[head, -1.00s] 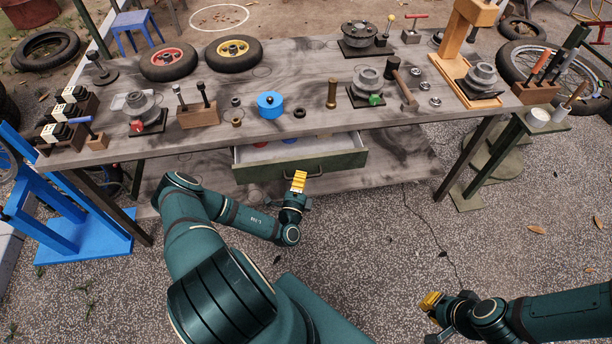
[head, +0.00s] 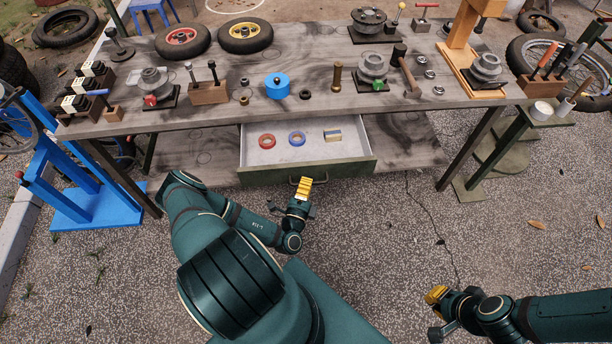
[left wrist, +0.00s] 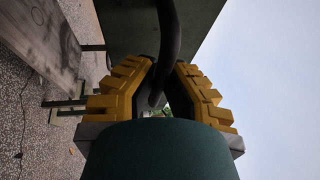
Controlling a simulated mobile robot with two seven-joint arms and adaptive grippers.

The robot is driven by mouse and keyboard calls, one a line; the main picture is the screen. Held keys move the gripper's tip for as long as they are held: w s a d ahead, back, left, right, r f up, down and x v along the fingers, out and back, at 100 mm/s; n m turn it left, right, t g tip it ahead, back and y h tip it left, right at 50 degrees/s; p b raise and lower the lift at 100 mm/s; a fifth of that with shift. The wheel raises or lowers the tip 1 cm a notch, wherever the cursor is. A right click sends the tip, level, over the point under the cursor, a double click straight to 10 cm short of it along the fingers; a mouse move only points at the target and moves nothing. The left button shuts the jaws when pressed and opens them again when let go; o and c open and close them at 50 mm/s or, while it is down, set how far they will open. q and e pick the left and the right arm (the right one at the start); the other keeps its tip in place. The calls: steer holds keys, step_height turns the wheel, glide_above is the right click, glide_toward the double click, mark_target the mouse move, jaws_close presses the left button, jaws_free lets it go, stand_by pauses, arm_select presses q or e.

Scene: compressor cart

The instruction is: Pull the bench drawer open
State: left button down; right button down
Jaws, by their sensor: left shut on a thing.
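The bench drawer (head: 271,177) has a green front and a pale inside, and it stands well out from under the bench top. My left gripper (head: 304,187) is at the drawer's handle. In the left wrist view the dark bar handle (left wrist: 168,45) runs between the yellow fingers (left wrist: 160,90), which are shut on it. My right gripper (head: 434,300) is low at the right, away from the bench, and its finger opening is too small to tell.
The workbench (head: 330,105) carries wheels, a blue pulley-like part (head: 277,86), tools and several metal parts. A blue stand (head: 95,200) is at the left, and a green side stand (head: 505,140) is at the right. The paved floor in front is clear.

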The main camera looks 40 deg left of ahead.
arm_select(q)
steer(key=shift+s+d, duration=0.6)
steer(key=shift+d, duration=0.25)
steer(key=c, duration=1)
jaws_free()
steer(key=v, duration=1.2)
